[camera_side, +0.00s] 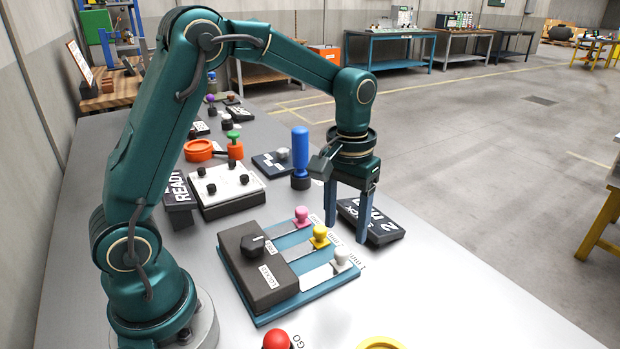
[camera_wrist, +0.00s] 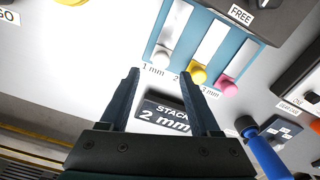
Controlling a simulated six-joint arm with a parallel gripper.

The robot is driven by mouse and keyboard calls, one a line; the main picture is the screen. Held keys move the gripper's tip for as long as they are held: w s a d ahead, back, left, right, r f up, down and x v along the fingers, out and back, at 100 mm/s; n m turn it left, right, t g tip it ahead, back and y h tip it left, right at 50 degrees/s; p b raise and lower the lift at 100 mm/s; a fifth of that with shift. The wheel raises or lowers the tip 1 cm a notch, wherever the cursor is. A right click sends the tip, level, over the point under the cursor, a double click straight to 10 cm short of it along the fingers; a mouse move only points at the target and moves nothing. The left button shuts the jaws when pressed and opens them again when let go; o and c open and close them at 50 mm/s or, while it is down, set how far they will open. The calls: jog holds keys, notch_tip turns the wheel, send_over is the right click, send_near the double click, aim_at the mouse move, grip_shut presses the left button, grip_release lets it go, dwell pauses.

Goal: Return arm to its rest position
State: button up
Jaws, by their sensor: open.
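My gripper (camera_side: 346,231) points down with its two blue fingers apart and nothing between them. It hangs beside the slider panel, close to a dark sign (camera_side: 388,228) reading "STACK 2 mm", partly hidden by a finger. In the wrist view, my gripper (camera_wrist: 160,75) is open, with the sign (camera_wrist: 165,115) between and below the fingers. The blue slider panel (camera_side: 312,290) has white (camera_side: 341,256), yellow (camera_side: 320,236) and pink (camera_side: 301,215) knobs, all at the end near the mm labels. Its dark box (camera_side: 254,268) carries a black dial (camera_side: 254,244). A plate reads "FREE" in the wrist view (camera_wrist: 241,15).
A blue-handled upright tool (camera_side: 300,150) stands just behind my gripper. A white control box (camera_side: 225,188), a "READY" sign (camera_side: 179,192) and an orange round part (camera_side: 199,150) lie further left. A red knob (camera_side: 277,341) is at the front. The table's right side is clear.

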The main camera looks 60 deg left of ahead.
jog(key=shift+r, duration=0.25)
jog(key=s+d+r+m+t, duration=0.2)
jog(key=s+r+t, duration=0.3)
jog(key=s+r, duration=0.5)
jog(key=shift+m+t, duration=0.3)
jog(key=shift+m, duration=0.5)
jog(key=s+f, duration=0.1)
jog(key=s, duration=0.1)
jog(key=s+f, duration=0.2)
jog(key=shift+s+f, duration=0.2)
jog(key=shift+f, duration=0.05)
